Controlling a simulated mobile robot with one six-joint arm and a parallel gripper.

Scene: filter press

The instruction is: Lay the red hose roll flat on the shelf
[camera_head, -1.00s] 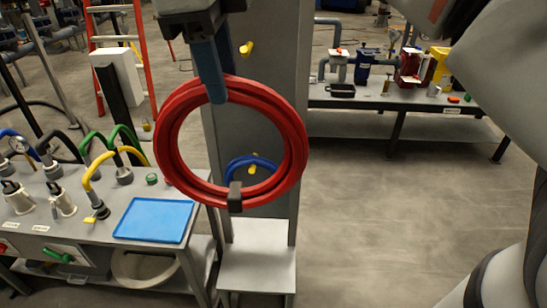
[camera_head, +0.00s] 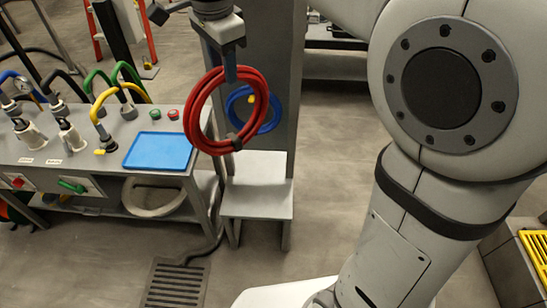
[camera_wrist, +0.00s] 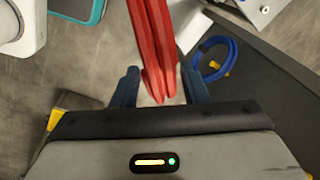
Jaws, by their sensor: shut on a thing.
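My gripper (camera_head: 230,70) is shut on the red hose roll (camera_head: 190,115). The roll hangs upright below the fingers as a ring, with a dark strap at its lower right. In the wrist view the red roll (camera_wrist: 154,45) shows nearly edge-on between the two blue fingers (camera_wrist: 160,88). The grey shelf (camera_head: 262,200) stands at the foot of the grey upright panel. It is lower than the roll, slightly to its right, and its visible top is bare. The roll is apart from the shelf.
A blue hose roll (camera_head: 268,122) hangs on the upright panel behind the red one; it also shows in the wrist view (camera_wrist: 212,62). The bench at left holds a blue tray (camera_head: 158,151) and colored hoses. A floor grate (camera_head: 178,284) lies in front.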

